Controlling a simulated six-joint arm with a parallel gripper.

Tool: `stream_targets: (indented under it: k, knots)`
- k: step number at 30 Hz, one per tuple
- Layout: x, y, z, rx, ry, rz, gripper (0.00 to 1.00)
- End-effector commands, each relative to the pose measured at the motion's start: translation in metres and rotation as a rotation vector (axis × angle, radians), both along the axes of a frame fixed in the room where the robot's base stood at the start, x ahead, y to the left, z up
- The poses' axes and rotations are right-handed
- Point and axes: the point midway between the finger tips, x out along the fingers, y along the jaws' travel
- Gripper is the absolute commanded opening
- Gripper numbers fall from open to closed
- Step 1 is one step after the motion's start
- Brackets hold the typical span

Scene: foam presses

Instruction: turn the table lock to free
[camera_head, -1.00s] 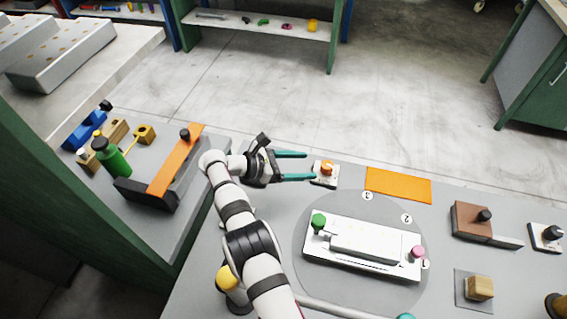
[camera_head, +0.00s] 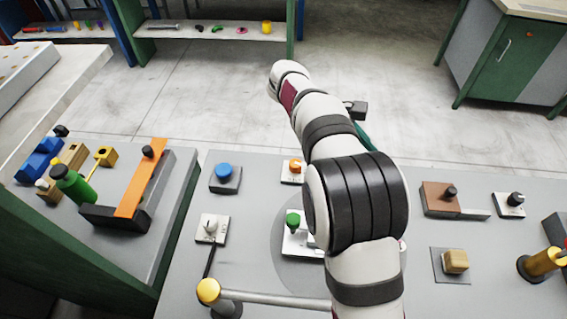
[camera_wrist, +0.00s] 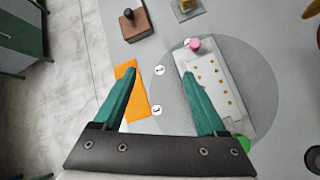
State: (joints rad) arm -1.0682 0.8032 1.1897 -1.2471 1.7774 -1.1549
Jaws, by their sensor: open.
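No label marks the table lock, so I cannot tell which control it is. Candidates on pale plates are an orange knob (camera_head: 295,166), a white knob (camera_head: 211,226) and a black knob (camera_head: 515,199). The grey round table (camera_head: 282,232) is partly behind my arm; it also shows in the wrist view (camera_wrist: 262,80). On it lies a white mould (camera_wrist: 222,82) with a pink knob (camera_wrist: 195,44) and a green knob (camera_wrist: 242,143). My gripper (camera_wrist: 161,75) is open and empty, above the bench between the orange plate and the mould. The head view mostly hides it.
An orange plate (camera_wrist: 131,92) lies beside the round table. A brown block with a black knob (camera_head: 440,198) and a wooden block (camera_head: 456,261) stand to the right. A blue knob (camera_head: 223,170) and a yellow-ended bar (camera_head: 270,298) are at left. A side bench holds an orange lever (camera_head: 138,185).

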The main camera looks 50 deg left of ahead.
Motion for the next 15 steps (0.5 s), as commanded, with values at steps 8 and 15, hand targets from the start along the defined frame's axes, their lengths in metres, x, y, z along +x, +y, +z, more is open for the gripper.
stream_targets:
  k: [8,15]
  knots:
    - [-0.052,-0.221,0.057,0.463,-0.022,-1.011,0.74]
    - [-0.149,-0.265,0.044,0.718,-0.018,-1.738,0.74]
